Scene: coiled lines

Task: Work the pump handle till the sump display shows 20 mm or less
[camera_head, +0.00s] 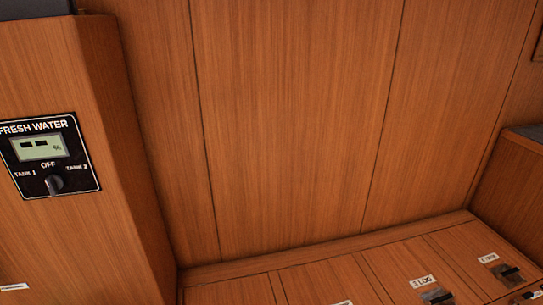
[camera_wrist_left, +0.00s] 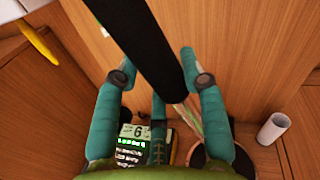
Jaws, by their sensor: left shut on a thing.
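A thick black bar (camera_wrist_left: 140,40), likely the pump handle, runs down from the top of the left wrist view. The teal fingers of my left gripper (camera_wrist_left: 160,66) are closed around its lower part, one finger at each side and one below. The pump body is not clearly visible. A small dark device with green lit lines (camera_wrist_left: 130,146) and a pale tag reading 6 (camera_wrist_left: 135,131) shows below the fingers; its lines are too small to read, and I cannot tell whether it is the sump display. Neither gripper shows in the head view.
The head view shows a FRESH WATER panel (camera_head: 48,157) with dashes and a knob (camera_head: 54,184) at OFF. Wooden lockers with latches (camera_head: 507,272) line the lower right.

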